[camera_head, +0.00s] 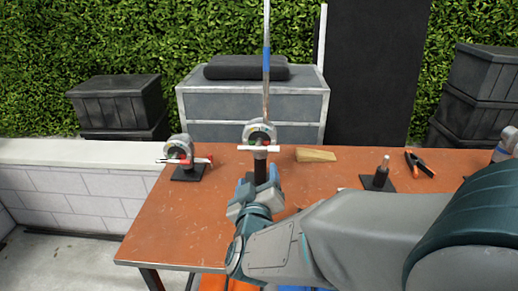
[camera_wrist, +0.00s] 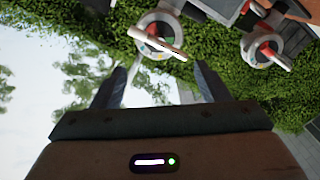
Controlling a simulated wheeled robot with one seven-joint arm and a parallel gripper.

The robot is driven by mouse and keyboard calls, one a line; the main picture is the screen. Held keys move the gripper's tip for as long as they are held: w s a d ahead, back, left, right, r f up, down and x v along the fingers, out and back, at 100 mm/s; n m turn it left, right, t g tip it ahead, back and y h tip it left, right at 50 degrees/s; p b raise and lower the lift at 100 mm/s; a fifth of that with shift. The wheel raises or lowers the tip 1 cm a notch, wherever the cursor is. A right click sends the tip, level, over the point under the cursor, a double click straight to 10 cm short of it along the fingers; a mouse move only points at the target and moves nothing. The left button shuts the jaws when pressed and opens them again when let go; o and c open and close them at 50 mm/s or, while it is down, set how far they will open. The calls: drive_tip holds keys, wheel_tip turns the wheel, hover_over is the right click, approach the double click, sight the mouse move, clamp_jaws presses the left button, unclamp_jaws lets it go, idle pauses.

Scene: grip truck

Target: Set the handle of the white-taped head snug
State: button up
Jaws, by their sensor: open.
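The white-taped head (camera_head: 259,130) is a grey round clamp head on a black post, near the middle of the table. A tall rod with a blue band (camera_head: 266,60) rises from it. Its white handle (camera_head: 258,148) lies about level across the front in the head view. In the wrist view, the head (camera_wrist: 150,22) and its slanted handle (camera_wrist: 160,43) are just beyond my fingertips. My gripper (camera_head: 259,180) is open, below and in front of the handle. The wrist view shows nothing between the fingers (camera_wrist: 160,80). Its wrist partly hides the post's lower part.
A head with a red-marked handle (camera_head: 180,150) stands at left, also in the wrist view (camera_wrist: 264,48). On the orange table (camera_head: 185,225) are a wooden wedge (camera_head: 316,155), a short black stand (camera_head: 379,178) and a clamp (camera_head: 418,165). Another head (camera_head: 507,143) is at the right edge.

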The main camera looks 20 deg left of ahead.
sight(259, 150)
drive_tip(key=x, duration=0.6)
drive_tip(key=p+x, duration=0.1)
drive_tip(key=x, duration=0.6)
drive_tip(key=shift+w+a+r, duration=0.1)
drive_tip(key=shift+w+r, duration=0.15)
drive_tip(key=shift+w, duration=0.05)
